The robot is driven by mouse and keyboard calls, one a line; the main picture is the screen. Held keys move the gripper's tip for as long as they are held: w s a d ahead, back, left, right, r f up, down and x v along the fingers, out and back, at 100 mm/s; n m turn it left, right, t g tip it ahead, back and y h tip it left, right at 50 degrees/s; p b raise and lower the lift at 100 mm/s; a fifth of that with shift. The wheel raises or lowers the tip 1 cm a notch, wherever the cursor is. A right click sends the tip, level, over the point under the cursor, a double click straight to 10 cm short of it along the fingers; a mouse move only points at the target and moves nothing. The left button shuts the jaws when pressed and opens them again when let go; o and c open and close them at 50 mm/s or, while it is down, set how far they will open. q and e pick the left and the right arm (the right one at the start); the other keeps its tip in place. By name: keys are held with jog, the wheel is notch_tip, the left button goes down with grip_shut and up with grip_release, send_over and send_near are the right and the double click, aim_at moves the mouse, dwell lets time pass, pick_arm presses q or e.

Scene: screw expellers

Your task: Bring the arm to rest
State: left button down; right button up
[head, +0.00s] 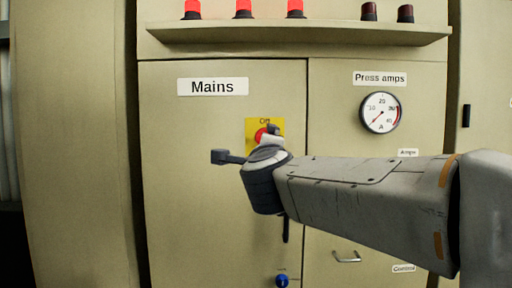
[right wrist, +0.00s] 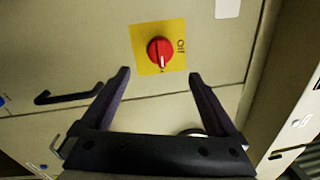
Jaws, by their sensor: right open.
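My right arm (head: 370,195) reaches in from the right across the cabinet front. Its gripper (head: 266,148) is in front of the Mains switch and partly hides it. In the right wrist view the gripper (right wrist: 160,75) is open and empty, its two fingertips on either side of the switch's lower edge, apart from the knob. The red knob (right wrist: 158,50) sits on a yellow plate (right wrist: 174,31). Its white mark points toward the picture's bottom, while the "Off" label is at the right. The knob also shows partly in the head view (head: 261,134). My left gripper is not in view.
A shelf (head: 300,34) above carries three lit red lamps (head: 243,9) and two dark ones (head: 369,12). The Press amps gauge (head: 380,112) has its needle at lower left. A dark door handle (right wrist: 68,96) and a blue knob (head: 281,281) are below the switch.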

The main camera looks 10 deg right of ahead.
notch_tip(320, 180, down, 29)
jog(key=s+n+g+y, duration=0.2)
jog(key=n+g+y, duration=0.45)
jog(key=n, duration=0.95)
jog(key=s+d+f+n+g+h, duration=0.25)
jog(key=s+f+g, duration=0.25)
jog(key=s+f, duration=0.4)
jog(key=s+d+f+n+g+h, duration=0.1)
jog(key=s+d+f+n+g, duration=0.35)
jog(key=s+f, duration=0.4)
jog(key=s+a+r+n+g+p, duration=0.1)
jog(key=s+a+r+n, duration=0.2)
jog(key=s+a, duration=0.3)
jog(key=s+a+r+n+g+y+p, duration=0.1)
jog(key=s+a+r+n, duration=0.2)
jog(key=s+a+r, duration=0.2)
jog(key=s+a, duration=0.2)
jog(key=a, duration=0.1)
jog(key=shift+a+n+g, duration=0.2)
jog(key=shift+n+g, duration=0.2)
jog(key=shift+s, duration=0.1)
